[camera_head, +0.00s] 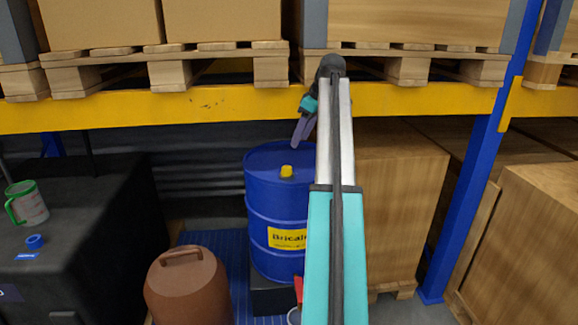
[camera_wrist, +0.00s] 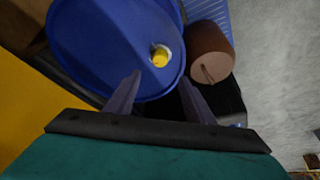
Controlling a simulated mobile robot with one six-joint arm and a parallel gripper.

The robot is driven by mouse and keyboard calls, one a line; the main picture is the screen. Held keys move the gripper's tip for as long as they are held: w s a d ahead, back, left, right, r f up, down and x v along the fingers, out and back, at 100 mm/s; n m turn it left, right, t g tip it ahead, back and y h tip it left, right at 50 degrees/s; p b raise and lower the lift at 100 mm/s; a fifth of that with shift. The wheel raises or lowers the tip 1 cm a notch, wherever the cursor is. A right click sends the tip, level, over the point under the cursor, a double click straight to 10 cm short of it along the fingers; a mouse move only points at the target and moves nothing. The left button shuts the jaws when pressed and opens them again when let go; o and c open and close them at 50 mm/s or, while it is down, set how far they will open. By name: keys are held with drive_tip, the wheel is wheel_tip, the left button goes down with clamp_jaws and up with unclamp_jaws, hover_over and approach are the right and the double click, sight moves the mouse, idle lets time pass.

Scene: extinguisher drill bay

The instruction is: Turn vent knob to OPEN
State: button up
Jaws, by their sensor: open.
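A small blue round knob-like piece (camera_head: 36,241) sits on the black cabinet (camera_head: 95,200) at left in the head view, with a small blue label (camera_head: 27,256) in front of it. A yellow cap (camera_head: 287,171) stands on the blue drum (camera_head: 262,215); it also shows in the wrist view (camera_wrist: 160,57). I cannot tell for sure which is the vent knob, and no OPEN mark is readable. My gripper (camera_head: 299,138) is above the drum top, empty. In the wrist view my gripper (camera_wrist: 161,80) has its fingers apart, pointing toward the drum with the yellow cap between and beyond them.
A green-handled mug (camera_head: 27,203) stands on the cabinet. A brown container (camera_head: 188,285) stands in front of the drum's left. A yellow shelf beam (camera_head: 200,105) crosses behind my gripper, with pallets above. A wooden crate (camera_head: 395,200) stands right of the drum.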

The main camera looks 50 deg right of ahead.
sight(287, 167)
drive_tip(key=p+x, duration=0.2)
drive_tip(key=x, duration=1.1)
drive_tip(key=shift+f, duration=0.2)
drive_tip(key=c, duration=1.1)
drive_tip(key=shift+o, duration=0.2)
